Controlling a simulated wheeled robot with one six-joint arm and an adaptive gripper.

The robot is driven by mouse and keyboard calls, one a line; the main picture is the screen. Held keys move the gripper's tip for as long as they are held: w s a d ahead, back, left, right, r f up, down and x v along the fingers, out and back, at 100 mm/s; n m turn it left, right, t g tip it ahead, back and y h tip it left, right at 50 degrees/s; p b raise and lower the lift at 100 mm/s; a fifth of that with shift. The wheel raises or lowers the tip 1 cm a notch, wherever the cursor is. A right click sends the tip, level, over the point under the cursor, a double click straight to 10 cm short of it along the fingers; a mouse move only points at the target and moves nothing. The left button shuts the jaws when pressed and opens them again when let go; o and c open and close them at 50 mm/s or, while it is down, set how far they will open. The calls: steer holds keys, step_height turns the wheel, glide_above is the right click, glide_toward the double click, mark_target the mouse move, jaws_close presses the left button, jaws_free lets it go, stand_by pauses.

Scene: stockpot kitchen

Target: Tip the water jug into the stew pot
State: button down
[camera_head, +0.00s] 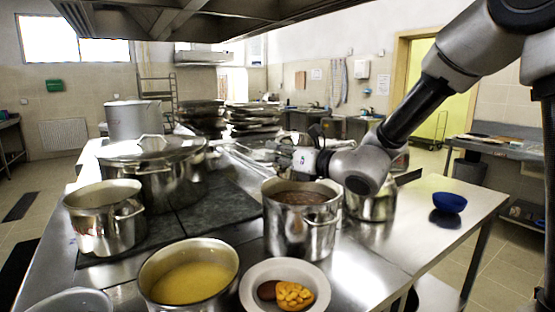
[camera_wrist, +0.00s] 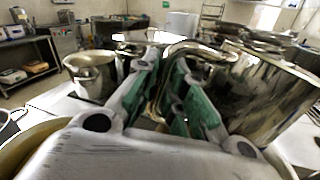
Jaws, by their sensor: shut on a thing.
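My gripper (camera_head: 283,152) is above and behind the stew pot in the head view. In the wrist view its green-padded fingers (camera_wrist: 172,92) are closed around the curved handle of a shiny metal jug (camera_wrist: 262,88). The jug's body fills the right side there and looks tilted. In the head view the jug is mostly lost among the shiny metalware behind the gripper, and its contents are hidden. The stew pot (camera_head: 300,232) is a steel pot with brown stew inside, standing upright on the counter at front centre.
A yellow-filled pot (camera_head: 188,285) and a white plate with food (camera_head: 285,283) stand in front. A steel pot (camera_head: 103,228) and a large lidded pot (camera_head: 160,180) are left. Another pot (camera_head: 372,205) stands close right of the stew pot. A blue bowl (camera_head: 450,202) sits right, with clear counter around it.

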mark_target(289, 135)
step_height(289, 135, up, 4)
steer(key=m, duration=0.2)
steer(key=shift+s+a+f+m, duration=0.1)
steer(key=shift+f+m, duration=0.15)
steer(key=shift+m, duration=0.15)
steer(key=r+m, duration=0.1)
steer(key=m, duration=0.1)
steer(key=w+d+r+m, duration=0.1)
steer(key=m, duration=0.1)
steer(key=shift+w+r, duration=0.15)
steer(key=shift+r, duration=0.1)
steer(key=w+d+m, duration=0.2)
steer(key=m, duration=0.1)
steer(key=shift+w+d+r+m, duration=0.1)
steer(key=shift+w+r+m, duration=0.05)
steer(key=shift+w+m, duration=0.15)
steer(key=shift+w+d+m, duration=1.55)
steer(key=shift+w+m, duration=0.3)
steer(key=shift+m, duration=0.1)
steer(key=shift+w+d+m, duration=1.55)
steer(key=shift+w+m, duration=0.25)
steer(key=shift+m, duration=0.15)
steer(key=shift+w+d+f+m, duration=0.2)
steer(key=shift+w+d+m, duration=0.95)
steer(key=shift+w+m, duration=0.3)
steer(key=shift+s+a, duration=0.1)
steer(key=shift+s, duration=0.05)
